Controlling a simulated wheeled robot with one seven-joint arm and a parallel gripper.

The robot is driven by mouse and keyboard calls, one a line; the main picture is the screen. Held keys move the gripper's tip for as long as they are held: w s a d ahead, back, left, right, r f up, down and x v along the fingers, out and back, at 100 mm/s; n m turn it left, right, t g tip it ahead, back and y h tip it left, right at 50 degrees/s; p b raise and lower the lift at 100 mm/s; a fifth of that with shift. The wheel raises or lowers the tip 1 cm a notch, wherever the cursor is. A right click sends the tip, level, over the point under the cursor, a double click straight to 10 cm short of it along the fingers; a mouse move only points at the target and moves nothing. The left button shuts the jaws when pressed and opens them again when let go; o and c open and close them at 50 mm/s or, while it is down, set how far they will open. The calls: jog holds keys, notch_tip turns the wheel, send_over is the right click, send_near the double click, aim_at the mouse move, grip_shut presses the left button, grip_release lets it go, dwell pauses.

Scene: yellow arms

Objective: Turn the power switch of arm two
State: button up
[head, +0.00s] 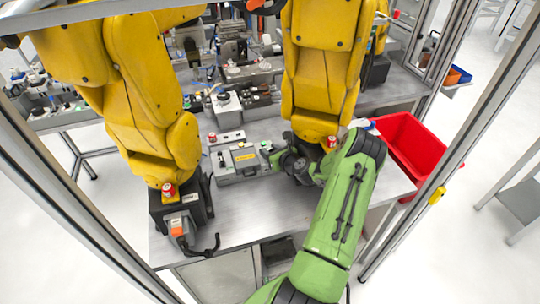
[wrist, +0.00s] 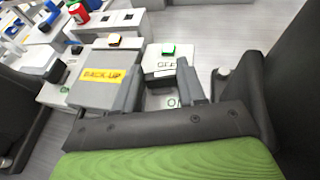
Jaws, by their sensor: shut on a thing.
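A grey control box (head: 240,166) stands on the metal table between two yellow arms. A yellow "BACK UP" label (wrist: 103,76) is on its lid in the wrist view. A dark power switch (wrist: 159,74) sits on the panel right of the lid, near OFF lettering, with a green button (wrist: 169,49) beyond it. My gripper (wrist: 163,82) is at the switch, its grey fingers shut on it; they partly hide it and the lettering nearer me. In the head view my gripper (head: 278,160) reaches the box's right end, partly hidden by my green arm.
The right yellow arm (head: 318,70) rises close beside my wrist, and the left yellow arm (head: 155,110) stands left of the box. A red bin (head: 410,140) is at the right. Metal posts frame the cell; the front tabletop is mostly clear.

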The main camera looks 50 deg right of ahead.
jog(key=o, duration=0.8)
